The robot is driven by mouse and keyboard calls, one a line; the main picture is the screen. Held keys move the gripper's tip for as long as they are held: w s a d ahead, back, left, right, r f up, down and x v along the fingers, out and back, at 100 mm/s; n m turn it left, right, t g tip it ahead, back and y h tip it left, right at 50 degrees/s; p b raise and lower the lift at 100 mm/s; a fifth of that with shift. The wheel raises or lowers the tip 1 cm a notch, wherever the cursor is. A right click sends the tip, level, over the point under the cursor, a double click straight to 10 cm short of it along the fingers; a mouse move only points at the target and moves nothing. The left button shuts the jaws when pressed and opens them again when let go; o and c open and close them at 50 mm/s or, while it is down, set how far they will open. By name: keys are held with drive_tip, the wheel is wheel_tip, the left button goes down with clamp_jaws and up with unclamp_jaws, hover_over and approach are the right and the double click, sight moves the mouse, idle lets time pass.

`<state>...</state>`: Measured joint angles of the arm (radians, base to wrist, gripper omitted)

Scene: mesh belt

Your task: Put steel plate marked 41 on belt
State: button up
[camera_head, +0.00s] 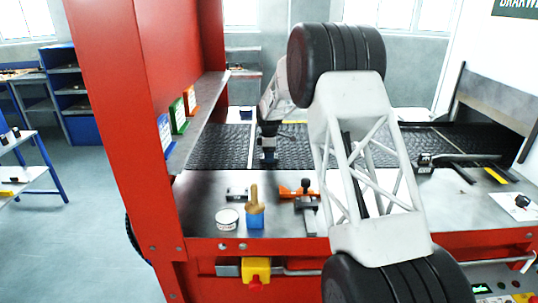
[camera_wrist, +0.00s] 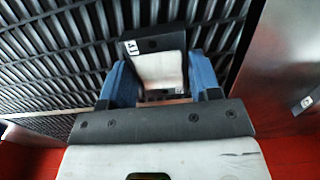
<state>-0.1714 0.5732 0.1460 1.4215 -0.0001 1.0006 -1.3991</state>
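The steel plate marked 41 (camera_wrist: 157,68) is a small block with a dark top edge carrying a white "41" label and a pale face. It sits between the two blue fingers of my gripper (camera_wrist: 164,82), which appear shut on it. The black mesh belt (camera_wrist: 60,50) lies beneath. In the head view, my gripper (camera_head: 268,157) points down over the near part of the belt (camera_head: 215,147), close to its front edge. The plate is small and dark there. I cannot tell whether it touches the belt.
A metal worktop (camera_head: 195,200) in front of the belt holds a white tin (camera_head: 227,219), a blue pot with a brush (camera_head: 255,218) and an orange-handled tool (camera_head: 297,192). A red post (camera_head: 120,120) with a shelf stands at left. Dark parts (camera_head: 425,163) lie at right.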

drive_tip(key=o, duration=0.3)
drive_tip(key=shift+o, duration=0.2)
drive_tip(key=shift+r, duration=0.1)
wheel_tip(320, 180, up, 12)
idle(0.6)
idle(0.7)
